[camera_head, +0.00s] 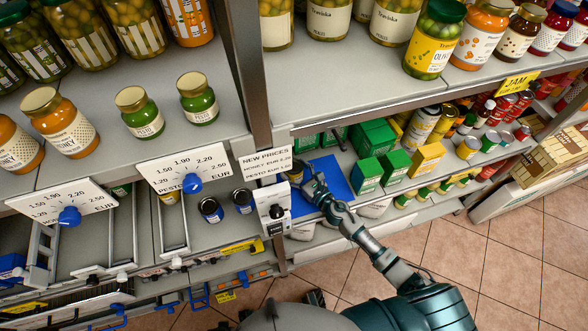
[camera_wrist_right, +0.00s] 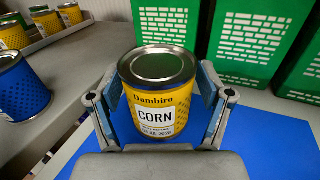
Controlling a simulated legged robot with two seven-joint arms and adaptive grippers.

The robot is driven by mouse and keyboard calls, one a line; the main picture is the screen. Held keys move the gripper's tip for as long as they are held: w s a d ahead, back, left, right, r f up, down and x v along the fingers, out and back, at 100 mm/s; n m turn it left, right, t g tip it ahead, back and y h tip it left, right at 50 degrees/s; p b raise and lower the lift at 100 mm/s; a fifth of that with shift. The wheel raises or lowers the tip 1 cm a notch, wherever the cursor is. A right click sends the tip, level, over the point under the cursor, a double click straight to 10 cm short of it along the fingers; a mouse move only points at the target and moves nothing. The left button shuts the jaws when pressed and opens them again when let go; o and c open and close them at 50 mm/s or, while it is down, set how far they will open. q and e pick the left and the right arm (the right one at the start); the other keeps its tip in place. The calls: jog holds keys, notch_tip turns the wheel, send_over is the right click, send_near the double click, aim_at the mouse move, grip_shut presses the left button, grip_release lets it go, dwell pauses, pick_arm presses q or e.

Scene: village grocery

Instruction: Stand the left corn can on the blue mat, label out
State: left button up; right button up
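In the head view my right gripper (camera_head: 313,186) is over the left part of the blue mat (camera_head: 335,178), and the can is mostly hidden. My left gripper is not in view.
Green boxes (camera_wrist_right: 240,40) stand close behind the can. A blue can (camera_wrist_right: 20,88) and several yellow cans (camera_wrist_right: 45,20) are to the left.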

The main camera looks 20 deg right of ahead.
jog(key=shift+o, duration=0.5)
jog(key=shift+a, duration=0.15)
jog(key=shift+s, duration=0.15)
jog(key=v, duration=1.1)
jog(key=shift+f, duration=0.1)
jog(key=shift+s+d, duration=0.25)
jog(key=shift+s, duration=0.05)
